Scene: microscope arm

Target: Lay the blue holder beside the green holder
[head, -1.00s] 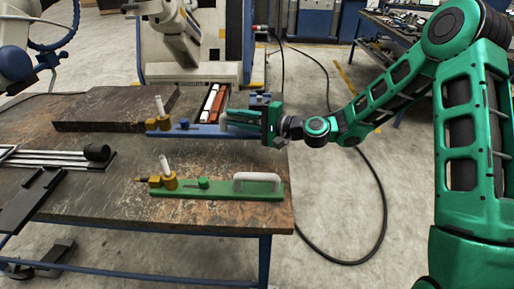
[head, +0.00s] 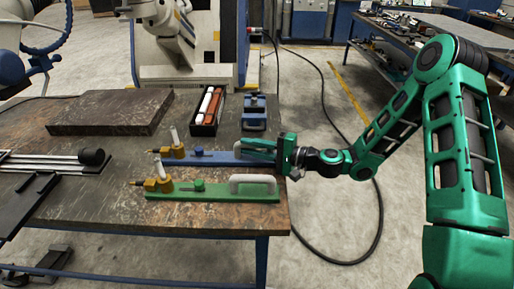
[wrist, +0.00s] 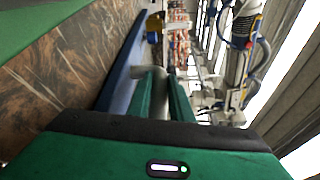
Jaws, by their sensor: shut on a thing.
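The green holder (head: 215,191) lies on the table with a white handle at its right end and a brass clamp with a white rod at its left. The blue holder (head: 215,159) is just behind it and roughly parallel, with a narrow gap between them in the head view. My gripper (head: 258,150) is shut on the blue holder's handle at its right end. The wrist view shows the handle (wrist: 149,74) between the fingers and the blue bar (wrist: 120,65) beside them. The green holder (wrist: 45,20) shows at upper left there. I cannot tell whether the blue holder touches the table.
A black tray (head: 193,126) with a white and a red bar stands behind, next to a blue block (head: 254,115). A dark slab (head: 110,112) lies at the back left. Metal rods (head: 45,160) lie at the left. The table's right edge is close to my gripper.

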